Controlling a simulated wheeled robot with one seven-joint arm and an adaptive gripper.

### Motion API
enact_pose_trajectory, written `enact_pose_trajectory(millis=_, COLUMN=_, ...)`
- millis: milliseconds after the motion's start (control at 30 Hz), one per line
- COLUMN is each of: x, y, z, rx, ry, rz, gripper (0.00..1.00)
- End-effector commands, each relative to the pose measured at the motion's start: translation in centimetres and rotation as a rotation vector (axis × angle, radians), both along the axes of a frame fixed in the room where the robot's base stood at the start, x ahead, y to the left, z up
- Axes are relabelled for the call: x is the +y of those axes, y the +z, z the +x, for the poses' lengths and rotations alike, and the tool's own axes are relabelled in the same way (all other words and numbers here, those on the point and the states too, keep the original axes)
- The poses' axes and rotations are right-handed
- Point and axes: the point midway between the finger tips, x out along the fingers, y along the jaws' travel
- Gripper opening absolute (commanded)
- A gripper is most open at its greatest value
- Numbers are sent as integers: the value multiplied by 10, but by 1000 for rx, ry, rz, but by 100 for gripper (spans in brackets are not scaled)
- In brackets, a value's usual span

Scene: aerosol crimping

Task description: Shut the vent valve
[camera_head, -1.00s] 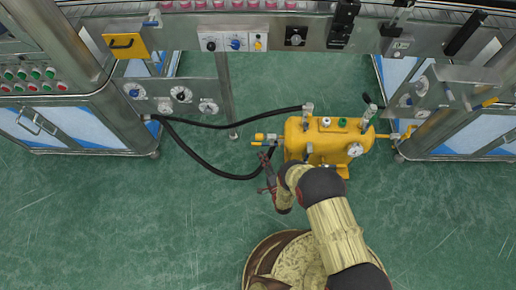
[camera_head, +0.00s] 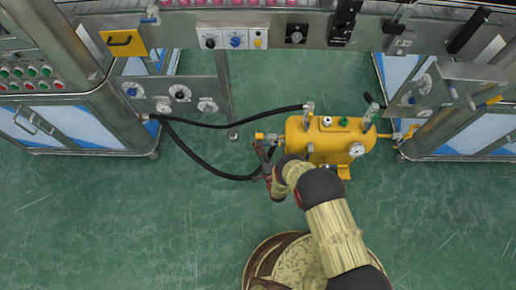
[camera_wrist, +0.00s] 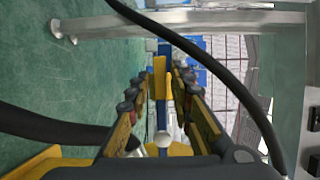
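The yellow tank (camera_head: 325,142) stands on the floor at the right of centre in the head view. A small valve fitting (camera_head: 266,136) with yellow and metal parts sticks out from its left end; I take it as the vent valve. My gripper (camera_head: 262,150) is just below this fitting, fingers pointing up the picture. In the wrist view my gripper (camera_wrist: 163,78) is open, with a yellow and blue part (camera_wrist: 160,82) showing between the fingers. I cannot tell whether the fingers touch it. The head view is too small to show the handle's angle.
A black hose (camera_head: 215,172) curves from the left machine leg to the tank's left end, close to my gripper. Another hose (camera_head: 235,122) runs to the tank's top. Steel machines stand left and right. The green floor (camera_head: 110,220) at lower left is clear.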

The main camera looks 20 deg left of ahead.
Motion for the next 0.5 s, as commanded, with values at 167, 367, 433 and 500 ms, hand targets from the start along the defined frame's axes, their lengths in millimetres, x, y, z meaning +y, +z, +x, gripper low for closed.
enact_pose_trajectory(millis=167, x=0, y=0, z=0, rx=0, ry=0, rz=0, gripper=10)
enact_pose_trajectory(millis=367, x=0, y=0, z=0, rx=0, ry=0, rz=0, gripper=0)
enact_pose_trajectory(millis=433, x=0, y=0, z=0, rx=0, ry=0, rz=0, gripper=0)
enact_pose_trajectory(millis=500, x=0, y=0, z=0, rx=0, ry=0, rz=0, gripper=0)
